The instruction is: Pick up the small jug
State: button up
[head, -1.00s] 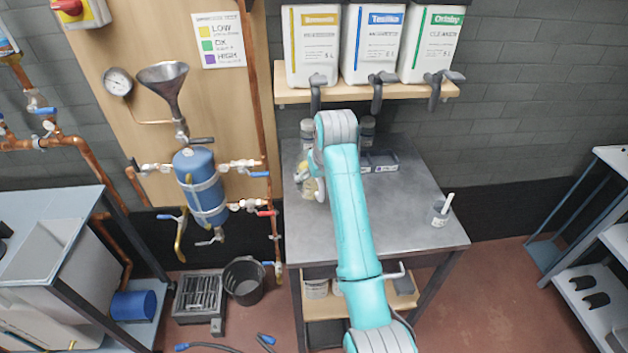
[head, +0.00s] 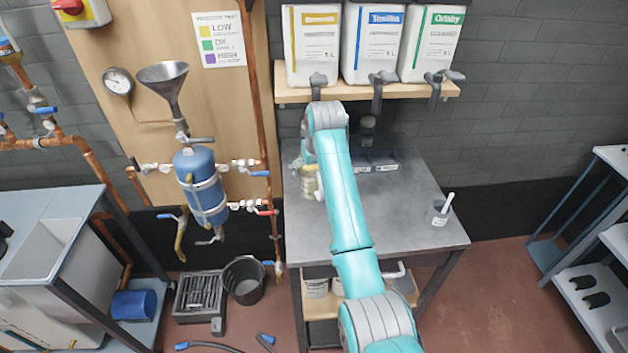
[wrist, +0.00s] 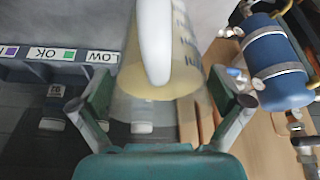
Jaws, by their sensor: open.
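My gripper (wrist: 158,108) is open, with one finger on each side below the jug in the picture. I cannot tell whether either finger touches it. In the head view, my arm hides most of the gripper. A pale yellowish container (head: 310,183) shows just left of my arm on the grey bench (head: 410,220); it may be the same jug.
A labelled tray (head: 378,165) stands right of my arm, and a small grey pot (head: 438,214) sits at the bench's right. A shelf (head: 425,93) with several large canisters hangs above. A blue tank (head: 202,188) and pipes stand left. The bench's front right is mostly clear.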

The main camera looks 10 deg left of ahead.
jog(key=shift+r, duration=0.1)
jog(key=c, duration=1.4)
jog(key=shift+r, duration=0.25)
jog(key=shift+c, duration=0.2)
